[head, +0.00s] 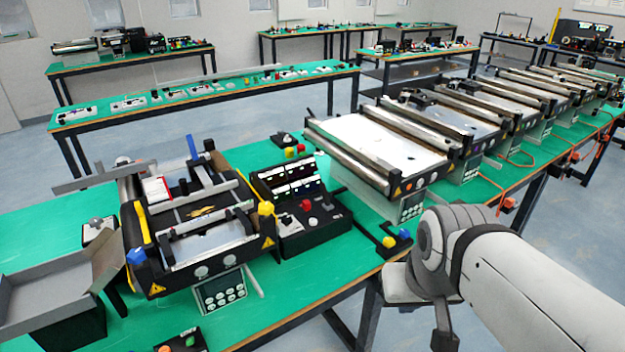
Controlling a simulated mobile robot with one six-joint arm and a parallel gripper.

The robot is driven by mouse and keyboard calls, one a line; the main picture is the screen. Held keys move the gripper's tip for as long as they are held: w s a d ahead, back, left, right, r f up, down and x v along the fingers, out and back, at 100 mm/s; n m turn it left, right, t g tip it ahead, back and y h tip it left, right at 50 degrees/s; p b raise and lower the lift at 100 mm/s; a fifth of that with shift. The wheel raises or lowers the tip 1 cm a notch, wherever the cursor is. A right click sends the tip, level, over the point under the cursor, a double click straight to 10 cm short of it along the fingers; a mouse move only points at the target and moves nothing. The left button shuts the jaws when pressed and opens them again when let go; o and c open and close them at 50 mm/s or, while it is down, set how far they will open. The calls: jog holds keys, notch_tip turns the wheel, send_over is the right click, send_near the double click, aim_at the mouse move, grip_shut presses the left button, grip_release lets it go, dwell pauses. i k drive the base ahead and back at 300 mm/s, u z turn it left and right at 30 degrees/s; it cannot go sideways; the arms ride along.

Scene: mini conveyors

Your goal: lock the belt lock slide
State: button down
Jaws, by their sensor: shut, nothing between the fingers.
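The near mini conveyor (150,250) stands on the green table at the left centre. It has a dark frame, yellow side bars, a yellow knob (265,208) at its right front corner and a blue knob (136,257) at its left front. A blue upright lever (192,147) stands at its back. I cannot tell which small part is the belt lock slide, or its position. My arm (510,270) reaches in from the lower right, in front of the table edge and apart from the conveyor. My gripper's fingers cannot be made out.
A black control box (300,215) with red and white knobs stands right of the near conveyor. A grey open box (55,290) is at the left. More conveyors (375,150) line the table behind to the right. A small black button box (180,341) lies at the front.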

aim_at(307, 204)
jog(key=i, duration=1.15)
jog(key=u, duration=0.6)
